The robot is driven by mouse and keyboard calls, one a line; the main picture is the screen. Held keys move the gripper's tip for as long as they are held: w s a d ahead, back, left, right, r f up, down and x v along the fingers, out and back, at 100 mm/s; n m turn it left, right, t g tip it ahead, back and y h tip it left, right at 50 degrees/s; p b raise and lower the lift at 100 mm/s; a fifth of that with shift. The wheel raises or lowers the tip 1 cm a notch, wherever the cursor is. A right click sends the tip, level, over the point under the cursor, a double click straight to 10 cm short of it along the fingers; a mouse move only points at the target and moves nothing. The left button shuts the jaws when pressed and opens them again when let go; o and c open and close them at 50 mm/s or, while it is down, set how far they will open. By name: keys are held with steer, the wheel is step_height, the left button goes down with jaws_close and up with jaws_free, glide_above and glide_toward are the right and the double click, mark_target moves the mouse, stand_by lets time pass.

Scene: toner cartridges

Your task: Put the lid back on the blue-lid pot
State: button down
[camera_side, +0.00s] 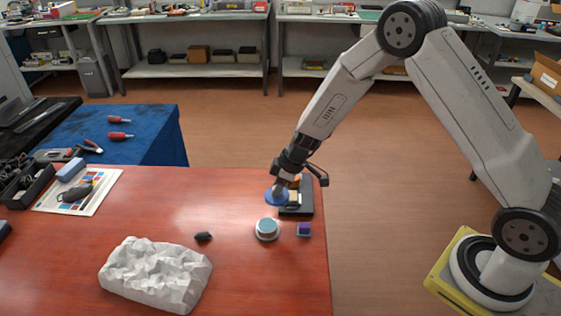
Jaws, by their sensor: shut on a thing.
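A blue round lid (276,197) is held in my gripper (280,187), which is shut on it. The lid is tilted and overlaps the left side of a dark stand in the picture; its height above the table is hard to tell. A round pale pot (267,236) with a teal disc-like top or inside stands on the red-brown table, just below the lid in the picture and apart from it. I cannot tell whether the teal surface is the pot's contents.
The dark stand (306,209) with orange and tan parts is beside my gripper. A purple-teal block (304,230) sits right of the pot. A small black object (203,237) and a large white faceted lump (155,275) lie left. The table's right edge (328,260) is near.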

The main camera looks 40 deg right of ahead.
steer(key=n, duration=0.1)
steer(key=a+n+g, duration=0.1)
steer(key=n, duration=0.1)
steer(key=a+f+n+y, duration=0.1)
steer(key=n, duration=0.1)
steer(key=shift+w+a+g, duration=0.15)
steer(key=shift+w+g, duration=0.15)
steer(key=n, duration=0.1)
steer(key=a+n+g, duration=0.1)
steer(key=n, duration=0.1)
steer(key=f+n, duration=0.1)
steer(key=shift+s+a+n+g+y, duration=0.1)
steer(key=shift+a+n+g+y, duration=0.1)
steer(key=shift+n+g+y, duration=0.2)
steer(key=shift+f, duration=0.1)
steer(key=shift+f, duration=3)
steer(key=shift+f, duration=0.2)
jaws_free()
